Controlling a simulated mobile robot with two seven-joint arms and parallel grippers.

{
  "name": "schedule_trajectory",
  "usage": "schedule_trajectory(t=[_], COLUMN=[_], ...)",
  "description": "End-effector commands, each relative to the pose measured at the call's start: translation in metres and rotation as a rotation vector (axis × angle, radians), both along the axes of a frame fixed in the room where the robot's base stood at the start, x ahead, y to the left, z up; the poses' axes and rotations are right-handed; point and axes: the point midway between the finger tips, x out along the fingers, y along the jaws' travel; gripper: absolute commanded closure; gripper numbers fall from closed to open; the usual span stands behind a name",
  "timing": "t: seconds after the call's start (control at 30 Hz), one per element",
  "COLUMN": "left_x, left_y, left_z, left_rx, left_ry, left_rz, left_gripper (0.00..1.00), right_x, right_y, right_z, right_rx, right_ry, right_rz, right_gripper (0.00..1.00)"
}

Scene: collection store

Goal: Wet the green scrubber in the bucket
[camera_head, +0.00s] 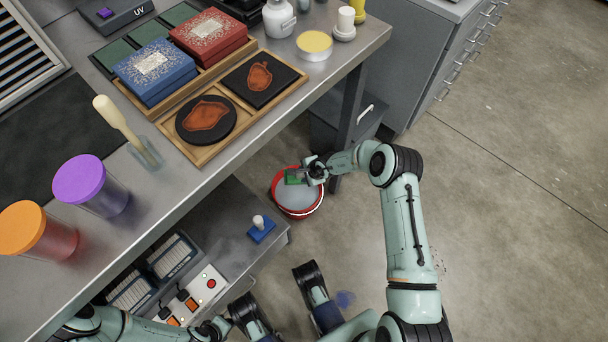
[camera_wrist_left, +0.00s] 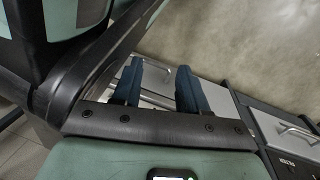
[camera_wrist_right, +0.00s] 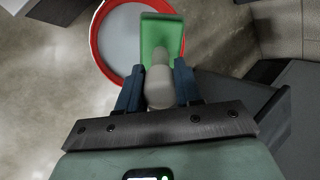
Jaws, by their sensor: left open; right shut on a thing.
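The green scrubber (camera_head: 293,177) has a flat green head and a pale grey handle. My right gripper (camera_head: 314,172) is shut on the handle, as the right wrist view (camera_wrist_right: 157,75) also shows. The red bucket (camera_head: 300,214) stands on the floor beside the table and holds greyish water. The scrubber's green head (camera_wrist_right: 159,32) is over the bucket's opening, toward its right side in the right wrist view. I cannot tell whether it touches the water. My left gripper (camera_wrist_left: 158,82) is open and empty, low at the lower left in the head view.
A blue scrubber (camera_head: 261,231) with a white knob sits on the lower shelf near the bucket. The table (camera_head: 206,187) overhangs at left, carrying trays, boxes and jars. A table leg and grey cabinet (camera_head: 345,120) stand close behind the bucket. Floor at right is clear.

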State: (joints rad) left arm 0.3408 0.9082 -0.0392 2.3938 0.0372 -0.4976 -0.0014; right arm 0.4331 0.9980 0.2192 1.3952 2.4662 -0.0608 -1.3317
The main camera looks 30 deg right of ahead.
Motion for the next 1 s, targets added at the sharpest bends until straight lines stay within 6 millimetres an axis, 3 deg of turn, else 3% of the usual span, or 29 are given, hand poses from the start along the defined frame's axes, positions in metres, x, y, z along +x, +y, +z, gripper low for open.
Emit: schedule_trajectory(t=[0.17, 0.77, 1.0], left_x=[-0.005, -0.060, -0.057], left_y=[0.002, 0.008, 0.008], left_z=[-0.004, -0.032, -0.030], left_rx=[0.001, -0.012, -0.012], left_ry=[0.019, 0.200, 0.192], left_rz=[0.004, 0.021, 0.020], left_gripper=[0.57, 0.57, 0.57], right_x=[0.000, 0.000, -0.001], right_y=[0.000, 0.000, 0.000], right_z=[-0.009, -0.052, -0.077], right_rx=[0.000, -0.001, 0.000], right_ry=[0.000, 0.000, 0.001], right_rz=[0.000, 0.000, 0.000], right_gripper=[0.89, 0.89, 0.89])
